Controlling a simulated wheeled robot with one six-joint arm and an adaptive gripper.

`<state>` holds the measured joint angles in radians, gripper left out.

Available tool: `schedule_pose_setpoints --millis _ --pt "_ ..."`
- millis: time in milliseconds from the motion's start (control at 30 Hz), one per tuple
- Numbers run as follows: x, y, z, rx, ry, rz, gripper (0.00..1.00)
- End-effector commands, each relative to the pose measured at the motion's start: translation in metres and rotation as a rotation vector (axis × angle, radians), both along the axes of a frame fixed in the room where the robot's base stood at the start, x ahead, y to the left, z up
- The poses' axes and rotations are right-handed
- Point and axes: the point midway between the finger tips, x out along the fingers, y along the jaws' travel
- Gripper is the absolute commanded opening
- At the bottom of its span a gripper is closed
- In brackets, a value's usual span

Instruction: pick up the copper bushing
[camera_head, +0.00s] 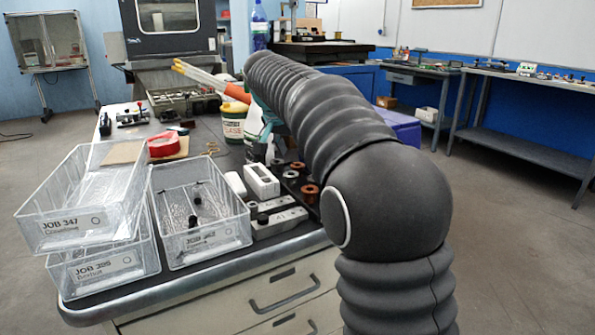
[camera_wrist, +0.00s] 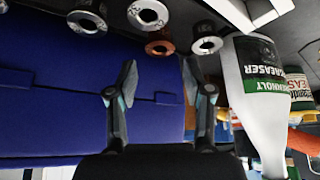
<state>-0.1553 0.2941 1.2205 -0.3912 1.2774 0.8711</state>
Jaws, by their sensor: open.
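In the wrist view, a copper bushing (camera_wrist: 159,47) shows as a small copper ring near the top, beyond the gap between my fingertips. My gripper (camera_wrist: 160,88) is open and empty, and apart from the bushing. In the head view, two copper-coloured rings, one nearer (camera_head: 309,192) and one farther (camera_head: 297,166), stand at the right side of the bench beside my arm. I cannot tell which matches the wrist view. My gripper is mostly hidden behind my arm there.
Grey bushings at left (camera_wrist: 87,21), top (camera_wrist: 148,14) and right (camera_wrist: 206,41) surround the copper one. A white bottle (camera_wrist: 258,105) stands to the right, a blue case (camera_wrist: 60,90) to the left.

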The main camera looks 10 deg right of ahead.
Motion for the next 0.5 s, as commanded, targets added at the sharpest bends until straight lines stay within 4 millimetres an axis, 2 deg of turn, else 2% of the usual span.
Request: schedule_pose_setpoints --millis 133,333,500 --pt "0.003 -0.003 -0.01 0.0 0.001 0.0 0.51" --pt "0.012 -0.01 -0.037 0.0 0.004 -0.001 0.51" --pt "0.017 -0.014 -0.047 0.0 0.001 0.0 0.51"
